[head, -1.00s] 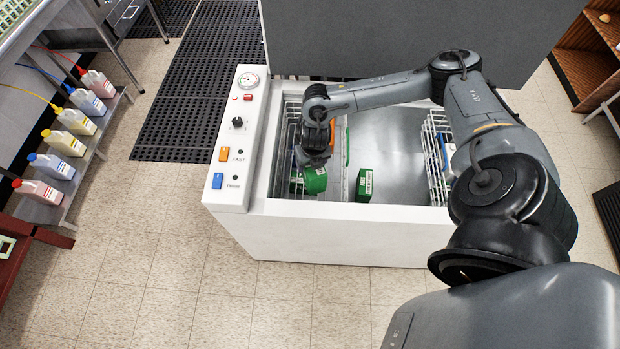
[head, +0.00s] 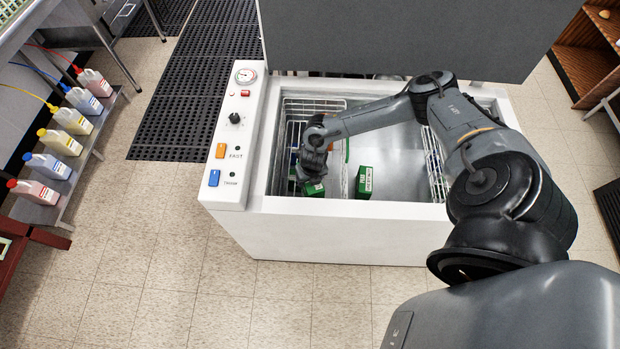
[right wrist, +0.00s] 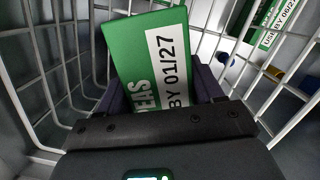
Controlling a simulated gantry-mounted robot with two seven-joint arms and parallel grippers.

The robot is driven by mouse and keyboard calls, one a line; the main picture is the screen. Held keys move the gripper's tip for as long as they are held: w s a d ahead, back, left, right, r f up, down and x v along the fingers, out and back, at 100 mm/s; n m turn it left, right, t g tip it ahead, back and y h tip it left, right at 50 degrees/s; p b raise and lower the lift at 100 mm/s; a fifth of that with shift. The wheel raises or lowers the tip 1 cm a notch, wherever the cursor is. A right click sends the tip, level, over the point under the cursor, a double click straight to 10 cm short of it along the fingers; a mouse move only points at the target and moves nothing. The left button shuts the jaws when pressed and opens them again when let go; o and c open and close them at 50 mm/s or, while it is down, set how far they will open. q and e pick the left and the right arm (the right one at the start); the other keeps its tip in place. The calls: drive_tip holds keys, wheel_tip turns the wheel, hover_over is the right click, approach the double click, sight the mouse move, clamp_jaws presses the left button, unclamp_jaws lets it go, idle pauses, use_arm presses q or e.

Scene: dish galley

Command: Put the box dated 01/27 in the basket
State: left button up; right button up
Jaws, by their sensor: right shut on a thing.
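My right gripper (head: 312,174) is shut on a green box (head: 314,190) inside the freezer at its left end. In the right wrist view the held box (right wrist: 145,60) shows a white label reading "BY 01/27" and sits tilted between the fingers. White wires of the basket (right wrist: 35,88) rise on both sides of it, so the box is down between the basket's walls. In the head view the basket (head: 318,103) is partly hidden by my arm. Whether the box touches the basket floor I cannot tell. My left gripper is not in view.
A second green box (head: 364,183) stands on the freezer floor right of the basket; its label (right wrist: 271,24) reads "BY 06/2" and is cut off. Another wire basket (head: 436,160) is at the right end. The freezer's front wall (head: 330,230) and raised lid (head: 400,38) bound the opening.

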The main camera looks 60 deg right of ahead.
drive_tip(key=shift+w+d, duration=0.1)
drive_tip(key=shift+f, duration=0.2)
drive_tip(key=o, duration=1.4)
drive_tip(key=shift+r, duration=0.1)
drive_tip(key=shift+r, duration=0.6)
drive_tip(key=r, duration=0.3)
drive_tip(key=r+p, duration=0.1)
drive_tip(key=r, duration=0.2)
drive_tip(key=s+a+r+p, duration=0.1)
drive_tip(key=r, duration=0.2)
drive_tip(key=shift+s+r, duration=0.1)
drive_tip(key=shift+r, duration=0.1)
drive_tip(key=shift+s+a+r, duration=0.1)
drive_tip(key=shift+a+r, duration=0.05)
drive_tip(key=shift+r, duration=0.6)
